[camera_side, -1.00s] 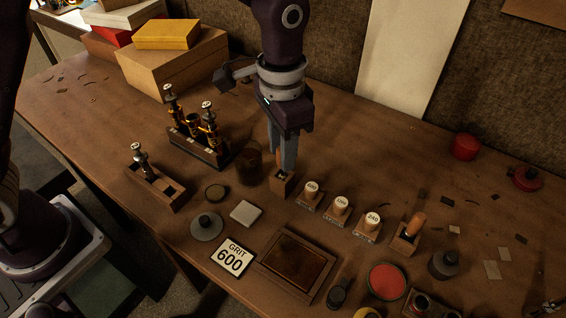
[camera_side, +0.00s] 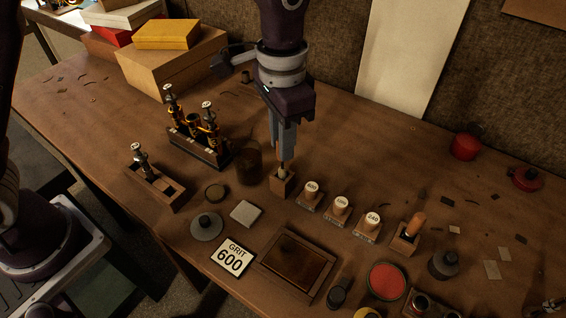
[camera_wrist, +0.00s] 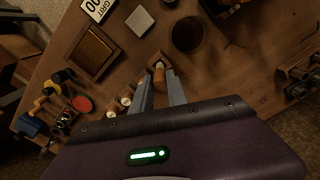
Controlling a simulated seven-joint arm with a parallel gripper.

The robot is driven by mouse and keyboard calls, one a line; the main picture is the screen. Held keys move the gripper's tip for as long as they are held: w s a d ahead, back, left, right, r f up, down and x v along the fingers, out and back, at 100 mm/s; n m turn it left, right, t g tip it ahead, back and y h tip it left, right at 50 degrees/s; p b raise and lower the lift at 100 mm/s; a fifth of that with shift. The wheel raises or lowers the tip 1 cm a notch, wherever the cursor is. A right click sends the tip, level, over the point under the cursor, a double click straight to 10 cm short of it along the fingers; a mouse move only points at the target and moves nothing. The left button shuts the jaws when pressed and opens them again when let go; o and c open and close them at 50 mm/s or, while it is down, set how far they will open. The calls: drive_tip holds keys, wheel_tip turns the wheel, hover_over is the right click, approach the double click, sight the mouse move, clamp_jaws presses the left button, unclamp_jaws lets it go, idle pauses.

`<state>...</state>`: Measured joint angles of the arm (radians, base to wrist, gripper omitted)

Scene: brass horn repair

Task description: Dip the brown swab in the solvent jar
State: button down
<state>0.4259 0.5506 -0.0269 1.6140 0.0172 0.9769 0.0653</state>
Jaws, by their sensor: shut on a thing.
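My gripper (camera_side: 284,156) is shut on the brown swab, above a small wooden block holder (camera_side: 282,185). The brown handle is mostly hidden between the fingers in the side view. A thin shaft and a paler part of the swab (camera_side: 284,171) show below the fingertips, at the holder's top. I cannot tell whether its tip is clear of the holder. The wrist view shows the swab's brown handle (camera_wrist: 159,76) between the fingers. The solvent jar, a dark glass jar (camera_side: 249,163), stands just left of the holder; it shows in the wrist view (camera_wrist: 187,35).
Several round-topped labelled pegs (camera_side: 342,205) stand to the right. Beyond them is a holder (camera_side: 404,241) with an orange-brown handle (camera_side: 418,222). A valve rack (camera_side: 199,151) stands behind and left of the jar. A grey-white pad (camera_side: 246,213) lies in front.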

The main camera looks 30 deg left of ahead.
drive_tip(key=shift+r, duration=2.9)
drive_tip(key=s+a+r, duration=0.1)
drive_tip(key=a+r, duration=0.5)
drive_tip(key=a, duration=0.1)
drive_tip(key=shift+a, duration=0.25)
wheel_tip(320, 180, down, 12)
drive_tip(key=shift+f, duration=0.1)
idle(0.7)
